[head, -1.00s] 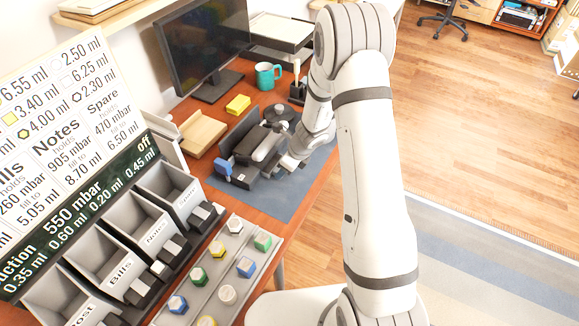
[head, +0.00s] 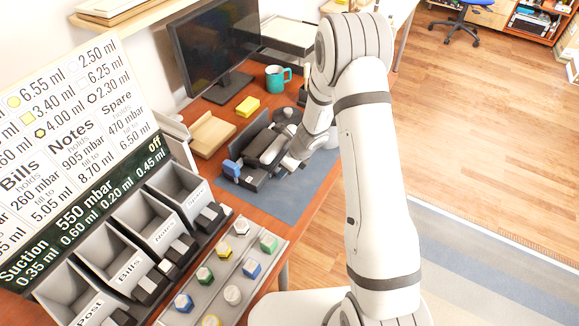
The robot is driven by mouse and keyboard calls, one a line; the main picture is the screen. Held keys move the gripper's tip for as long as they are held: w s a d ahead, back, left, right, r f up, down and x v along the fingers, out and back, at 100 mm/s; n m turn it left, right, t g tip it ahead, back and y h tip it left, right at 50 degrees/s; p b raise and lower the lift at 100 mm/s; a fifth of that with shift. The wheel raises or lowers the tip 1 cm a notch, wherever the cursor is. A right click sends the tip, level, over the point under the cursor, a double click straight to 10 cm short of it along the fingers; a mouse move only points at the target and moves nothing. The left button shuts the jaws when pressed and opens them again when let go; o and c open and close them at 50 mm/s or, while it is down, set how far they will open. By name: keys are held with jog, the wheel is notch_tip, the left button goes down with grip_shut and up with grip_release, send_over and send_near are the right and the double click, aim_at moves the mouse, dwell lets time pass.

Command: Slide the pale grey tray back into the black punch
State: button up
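The black punch (head: 256,150) sits on the blue-grey mat on the desk, with a blue part (head: 231,169) at its left end. A grey rounded piece lies along its top. My gripper (head: 287,163) is at the right, near side of the punch, very close to it or touching it; I cannot tell which. The fingers are too small and partly hidden to show whether they are open or shut. I cannot clearly make out the pale grey tray; a small pale patch by the fingertips may be the tray or part of my gripper.
Labelled bins (head: 165,220) and a rack of coloured knobs (head: 225,270) are in front. The mat's near right part (head: 290,200) is clear.

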jog(key=shift+a, duration=0.1)
jog(key=shift+w+a+p, duration=0.4)
jog(key=shift+a, duration=0.15)
jog(key=o, duration=1.2)
jog(key=shift+c, duration=0.2)
jog(key=p+v, duration=0.1)
jog(key=v, duration=0.7)
jog(key=shift+f, duration=0.15)
